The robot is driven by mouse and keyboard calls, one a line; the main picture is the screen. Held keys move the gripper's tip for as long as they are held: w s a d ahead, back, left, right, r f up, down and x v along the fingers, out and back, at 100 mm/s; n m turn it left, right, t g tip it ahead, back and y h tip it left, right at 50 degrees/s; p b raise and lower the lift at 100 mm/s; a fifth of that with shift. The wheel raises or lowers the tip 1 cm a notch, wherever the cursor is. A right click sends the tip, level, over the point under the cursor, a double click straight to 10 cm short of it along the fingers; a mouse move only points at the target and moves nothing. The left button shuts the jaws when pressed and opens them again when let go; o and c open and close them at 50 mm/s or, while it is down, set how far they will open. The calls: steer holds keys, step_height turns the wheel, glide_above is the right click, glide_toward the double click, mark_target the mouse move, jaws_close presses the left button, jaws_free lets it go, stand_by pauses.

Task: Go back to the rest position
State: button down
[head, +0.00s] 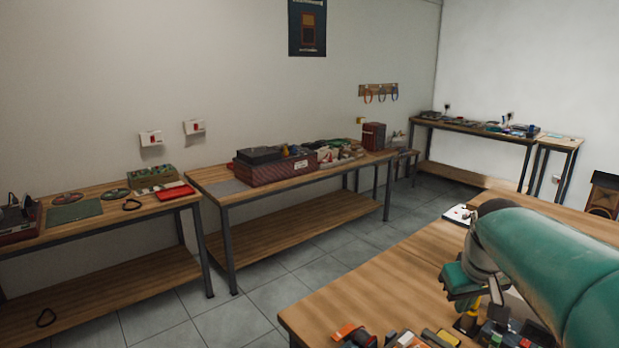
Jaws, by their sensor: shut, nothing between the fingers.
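My arm, with a thick green link, reaches in from the right edge in the head view. My gripper (463,290) hangs at its end, above the near wooden workbench (375,278) and close to the small items on it. It is shut, and I see nothing held in it. Its fingertips are small and hard to tell from the clutter behind and below. My arm hides part of the bench on the right.
Several small parts (405,339) crowd the near bench's front edge; its left part is bare. A tiled floor aisle (290,283) separates it from a bench with a red record player (275,166). Another bench (85,215) stands left, and more stand at the back right.

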steer(key=s+a+f+m+t+y, duration=0.1)
steer(key=s+a+f+t, duration=0.1)
steer(key=s+a, duration=1.1)
steer(key=s+f, duration=0.1)
steer(key=s, duration=0.2)
steer(key=shift+s+a, duration=0.15)
